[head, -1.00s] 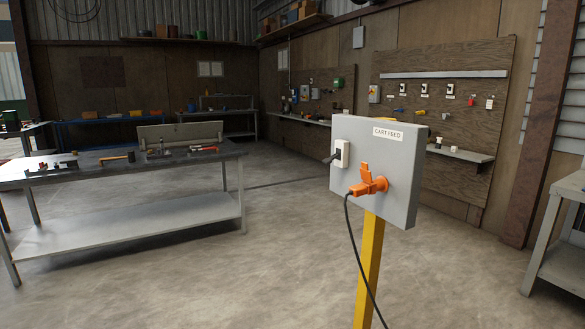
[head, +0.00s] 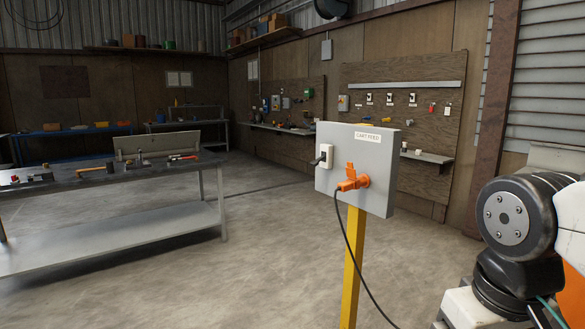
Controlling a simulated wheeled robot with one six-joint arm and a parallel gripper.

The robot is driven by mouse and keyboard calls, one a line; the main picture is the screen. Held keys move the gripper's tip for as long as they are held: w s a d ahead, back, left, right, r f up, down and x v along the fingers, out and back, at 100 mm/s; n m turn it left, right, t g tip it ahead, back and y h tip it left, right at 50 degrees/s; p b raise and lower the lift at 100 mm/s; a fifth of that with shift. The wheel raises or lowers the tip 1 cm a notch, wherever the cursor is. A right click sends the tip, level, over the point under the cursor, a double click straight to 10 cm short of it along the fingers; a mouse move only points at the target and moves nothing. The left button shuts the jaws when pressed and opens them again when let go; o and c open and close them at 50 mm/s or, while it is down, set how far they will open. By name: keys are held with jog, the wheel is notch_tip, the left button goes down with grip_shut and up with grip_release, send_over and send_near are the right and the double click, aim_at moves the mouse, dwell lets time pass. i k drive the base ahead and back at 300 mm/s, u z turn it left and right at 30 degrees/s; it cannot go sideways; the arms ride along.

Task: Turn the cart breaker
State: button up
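A grey box labelled CART FEED (head: 380,178) stands on a yellow post (head: 352,265). On the left of its front face is a white breaker (head: 326,155) with a dark lever that sticks out to the left. Below and right of the breaker, an orange plug (head: 352,180) sits in an orange socket, with a black cable hanging down from it. My arm shows at the right edge, apart from the box. My gripper is not in view.
A steel workbench (head: 120,240) with tools on top stands at the left. A wooden panel (head: 405,120) with several switches and a shelf is on the back wall. The concrete floor between bench and post is clear.

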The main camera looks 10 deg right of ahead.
aim_at(313, 163)
jog(key=u, duration=0.4)
jog(key=i, duration=1.65)
jog(key=z, duration=0.15)
